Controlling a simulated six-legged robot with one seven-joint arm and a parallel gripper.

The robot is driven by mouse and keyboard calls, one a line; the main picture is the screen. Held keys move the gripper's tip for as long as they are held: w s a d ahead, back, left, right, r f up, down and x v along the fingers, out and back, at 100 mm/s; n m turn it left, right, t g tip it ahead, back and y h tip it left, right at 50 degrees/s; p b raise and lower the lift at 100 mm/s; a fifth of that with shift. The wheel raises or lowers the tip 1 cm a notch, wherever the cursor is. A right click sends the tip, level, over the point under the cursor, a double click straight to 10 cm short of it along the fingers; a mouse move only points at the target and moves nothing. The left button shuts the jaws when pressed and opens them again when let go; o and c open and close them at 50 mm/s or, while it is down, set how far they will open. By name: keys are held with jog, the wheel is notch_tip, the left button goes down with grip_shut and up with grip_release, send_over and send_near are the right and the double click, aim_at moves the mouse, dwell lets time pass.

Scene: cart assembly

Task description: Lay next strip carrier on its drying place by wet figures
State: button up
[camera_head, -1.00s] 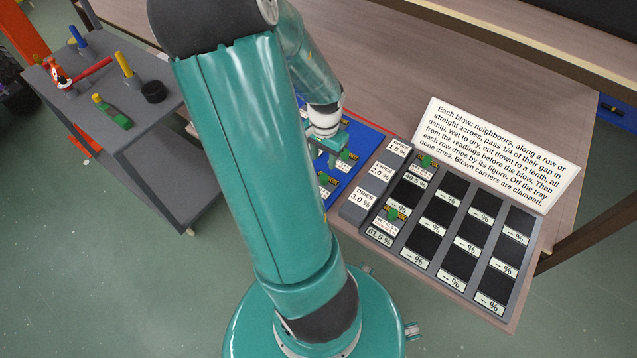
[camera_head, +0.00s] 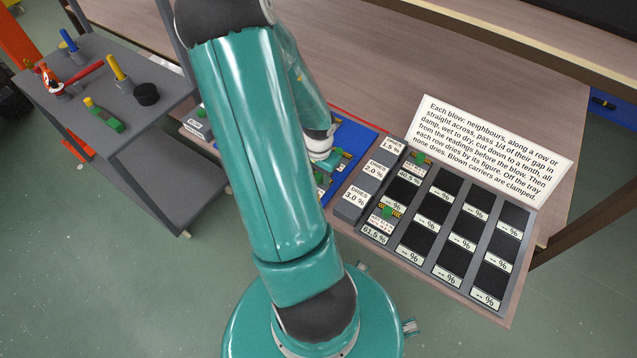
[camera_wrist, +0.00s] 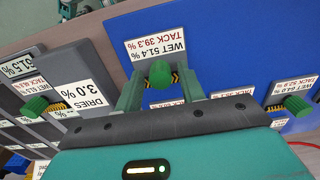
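A strip carrier (camera_wrist: 162,45) lies on the blue mat (camera_wrist: 235,35); its label reads wet 51.4 %, tack 39.3 %. My gripper (camera_wrist: 160,80) has one finger on each side of its green knob, with gaps showing. In the head view my arm mostly hides the gripper. Another carrier (camera_wrist: 297,88), wet 64.0 %, is at right in the wrist view. The drying tray (camera_head: 385,170) has rows marked dries 1.5, 2.0 and 3.0 %. Its leftmost column holds a carrier (camera_head: 420,158) in the top row, reading 40.5 %, and one (camera_head: 384,213) in the bottom row, reading 61.5 %.
The other tray places are dark and empty, with blank percent displays. An instruction board (camera_head: 490,145) stands behind the tray. A grey side stand (camera_head: 110,95) at left holds coloured tools and a black round piece. Bare bench top lies behind the blue mat.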

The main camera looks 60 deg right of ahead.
jog(key=shift+c, duration=0.5)
jog(key=c, duration=0.7)
jog(key=shift+r, duration=1.5)
jog(key=shift+c, duration=0.2)
